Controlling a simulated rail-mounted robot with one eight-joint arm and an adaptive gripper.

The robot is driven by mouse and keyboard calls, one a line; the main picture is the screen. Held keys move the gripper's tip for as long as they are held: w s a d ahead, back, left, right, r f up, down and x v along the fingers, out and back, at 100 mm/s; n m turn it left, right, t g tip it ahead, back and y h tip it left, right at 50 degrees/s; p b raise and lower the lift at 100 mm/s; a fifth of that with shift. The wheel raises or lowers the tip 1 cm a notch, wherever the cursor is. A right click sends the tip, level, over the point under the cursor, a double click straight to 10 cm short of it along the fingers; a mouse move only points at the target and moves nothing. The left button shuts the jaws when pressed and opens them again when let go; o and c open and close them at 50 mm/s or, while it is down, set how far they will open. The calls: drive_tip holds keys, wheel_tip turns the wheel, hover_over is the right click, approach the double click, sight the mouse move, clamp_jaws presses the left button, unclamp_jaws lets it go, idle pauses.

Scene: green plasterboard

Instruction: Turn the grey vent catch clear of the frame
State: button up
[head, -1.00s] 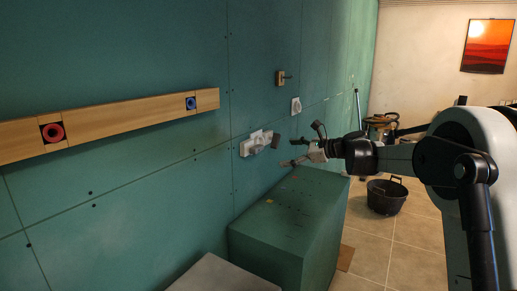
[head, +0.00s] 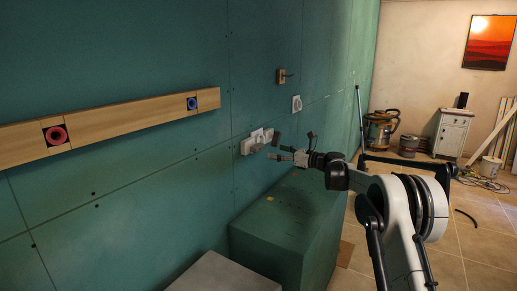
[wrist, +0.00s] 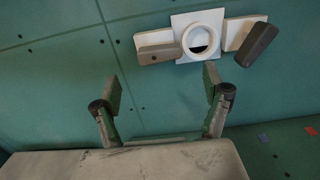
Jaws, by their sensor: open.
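A white square vent frame (wrist: 183,23) with a round ring is on the green wall, at the top of the wrist view. A grey-brown catch (wrist: 158,53) lies level at its left, its right end overlapping the frame's edge. A darker grey catch (wrist: 258,44) sits tilted on a white block at the right, apart from the frame. In the head view the vent group (head: 257,140) is small, and its catches are hard to tell apart. My gripper (wrist: 161,80) is open and empty, below the vent in the wrist view. It also shows near the vent in the head view (head: 280,153).
A green box (head: 265,235) stands against the wall below the vent, with a pale grey surface (head: 220,275) in front. A white round fitting (head: 297,103) and a wooden switch block (head: 282,76) are higher on the wall. A wooden rail (head: 120,118) runs along the left.

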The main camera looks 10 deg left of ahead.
sight(261, 148)
drive_tip(key=x, duration=0.9)
drive_tip(key=shift+a+p, duration=0.15)
drive_tip(key=shift+p, duration=0.15)
drive_tip(key=shift+c, duration=0.3)
drive_tip(key=c, duration=1.1)
